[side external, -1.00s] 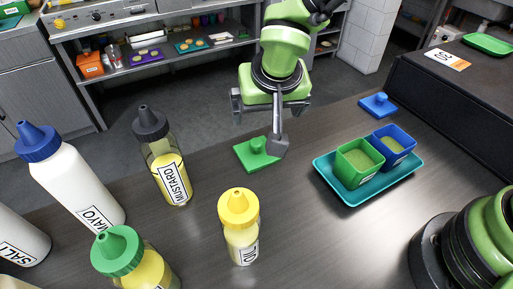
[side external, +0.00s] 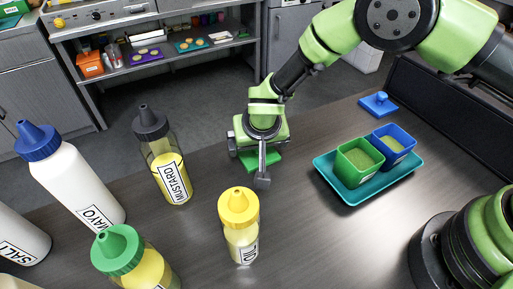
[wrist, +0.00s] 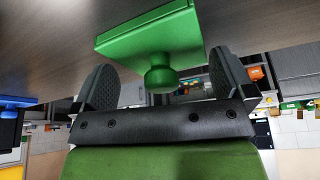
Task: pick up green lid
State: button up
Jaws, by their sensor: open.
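The green lid (side external: 262,162) lies flat on the dark counter, mostly hidden behind my gripper in the side view. In the wrist view the green lid (wrist: 150,36) shows its square plate and its round knob (wrist: 160,74). My gripper (side external: 250,167) is low over the counter at the lid. In the wrist view my gripper (wrist: 164,84) is open, with one finger on each side of the knob. Gaps show between the knob and both fingers, so nothing is held.
A teal tray (side external: 350,200) holds a green container (side external: 357,165) and a blue container (side external: 394,142). A blue lid (side external: 378,104) lies behind it. A yellow-capped bottle (side external: 240,228) and a mustard bottle (side external: 168,165) stand left of my gripper, with other bottles further left.

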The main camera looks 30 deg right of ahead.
jog(key=c, duration=0.6)
jog(key=shift+r, duration=0.5)
jog(key=shift+c, duration=1.2)
jog(key=shift+r, duration=0.7)
grip_shut()
jog(key=r, duration=0.7)
jog(key=shift+s+d+r, duration=0.15)
jog(key=shift+d+r, duration=0.05)
jog(key=shift+d, duration=0.1)
jog(key=s+d+r+m+g+h, duration=0.1)
jog(key=s+d+r+m+g, duration=0.1)
jog(key=s+d+m, duration=0.5)
jog(key=s+d+r+m+g+h, duration=0.2)
jog(key=s+d+r+m, duration=0.1)
jog(key=s+d+m, duration=0.3)
jog(key=shift+s+d+r+m, duration=0.3)
jog(key=shift+s+d+m, duration=0.1)
jog(key=shift+s, duration=0.3)
jog(key=shift+f, duration=0.1)
